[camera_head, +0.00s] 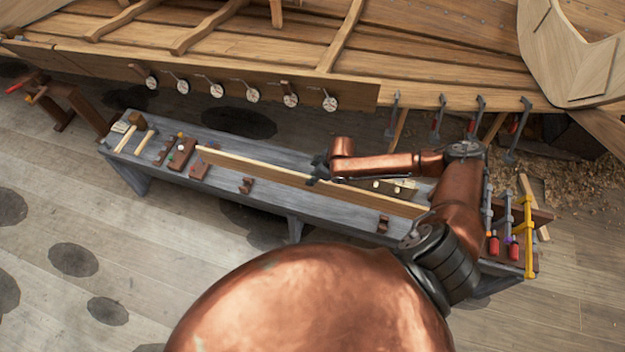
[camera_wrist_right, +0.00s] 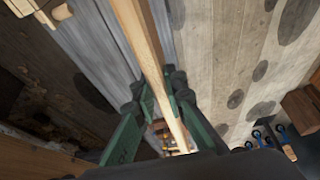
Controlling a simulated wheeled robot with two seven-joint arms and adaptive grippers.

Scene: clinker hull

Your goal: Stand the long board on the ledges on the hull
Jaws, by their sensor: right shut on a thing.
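The long board (camera_head: 262,168) is a pale, thin plank that lies lengthwise over the grey bench, narrow edge up. My right gripper (camera_head: 318,173) is shut on it near its middle. In the right wrist view, the green fingers (camera_wrist_right: 160,92) of that gripper sit on both sides of the board (camera_wrist_right: 142,38). I cannot tell whether the board touches the bench or hangs just above it. The wooden hull (camera_head: 250,50) is behind the bench. Several grey upright fittings (camera_head: 437,118) line its lower edge at right; I cannot tell whether these are the ledges. My left gripper is out of view.
Round white-faced fittings (camera_head: 217,91) run along the fixed hull plank. A strip of floor separates bench and hull. Shavings (camera_head: 575,185) lie at right.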

